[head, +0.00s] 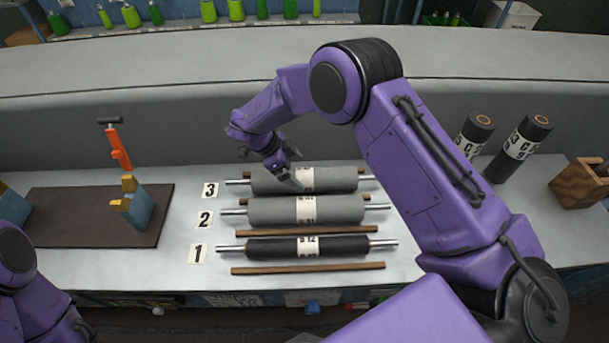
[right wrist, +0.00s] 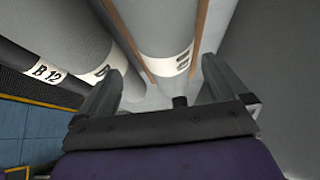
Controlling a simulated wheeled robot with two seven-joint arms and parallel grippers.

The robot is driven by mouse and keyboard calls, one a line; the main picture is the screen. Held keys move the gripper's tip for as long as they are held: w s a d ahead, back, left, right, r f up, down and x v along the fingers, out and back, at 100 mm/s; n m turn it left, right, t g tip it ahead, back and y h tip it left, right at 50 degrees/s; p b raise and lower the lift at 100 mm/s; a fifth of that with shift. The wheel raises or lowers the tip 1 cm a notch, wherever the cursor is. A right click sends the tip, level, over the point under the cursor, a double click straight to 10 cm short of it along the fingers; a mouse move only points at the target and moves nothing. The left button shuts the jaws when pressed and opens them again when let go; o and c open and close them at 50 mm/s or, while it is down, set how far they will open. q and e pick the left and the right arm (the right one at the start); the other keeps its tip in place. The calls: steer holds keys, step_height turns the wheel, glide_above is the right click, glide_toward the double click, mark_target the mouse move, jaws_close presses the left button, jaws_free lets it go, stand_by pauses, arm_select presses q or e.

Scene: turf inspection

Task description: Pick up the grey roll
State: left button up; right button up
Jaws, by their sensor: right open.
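Two grey rolls lie on wooden strips on the counter: the far one (head: 335,180) beside the number 3 and the middle one (head: 270,210) beside the number 2. Both have white labels and metal shaft ends. My right gripper (head: 291,180) is open over the far grey roll, near its label. In the right wrist view the fingers (right wrist: 162,72) stand apart with the far grey roll (right wrist: 155,22) showing between and beyond them. I cannot tell whether they touch it. Only purple links of my left arm show at the left edge; its gripper is out of view.
A black roll (head: 275,247) lies in front beside the number 1, with a wooden strip (head: 308,268) before it. A dark mat (head: 80,218) with an orange-handled tool (head: 117,148) is left. Two black rolls (head: 524,145) and a wooden box (head: 580,184) stand right.

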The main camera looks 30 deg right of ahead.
mark_target(299, 172)
steer(key=f, duration=0.1)
steer(key=d+f+p, duration=0.1)
steer(key=d+f, duration=0.1)
steer(key=f, duration=0.1)
steer(key=shift+w+f, duration=0.1)
steer(key=shift+w, duration=0.1)
steer(key=shift+w+f, duration=0.2)
steer(key=shift+f, duration=0.1)
steer(key=shift+s+r, duration=0.25)
steer(key=shift+s, duration=0.05)
steer(key=shift+c, duration=1.2)
steer(key=shift+s+r, duration=0.1)
steer(key=shift+s, duration=0.05)
steer(key=c, duration=1.5)
jaws_close()
steer(key=shift+w+r, duration=0.1)
steer(key=shift+w, duration=0.1)
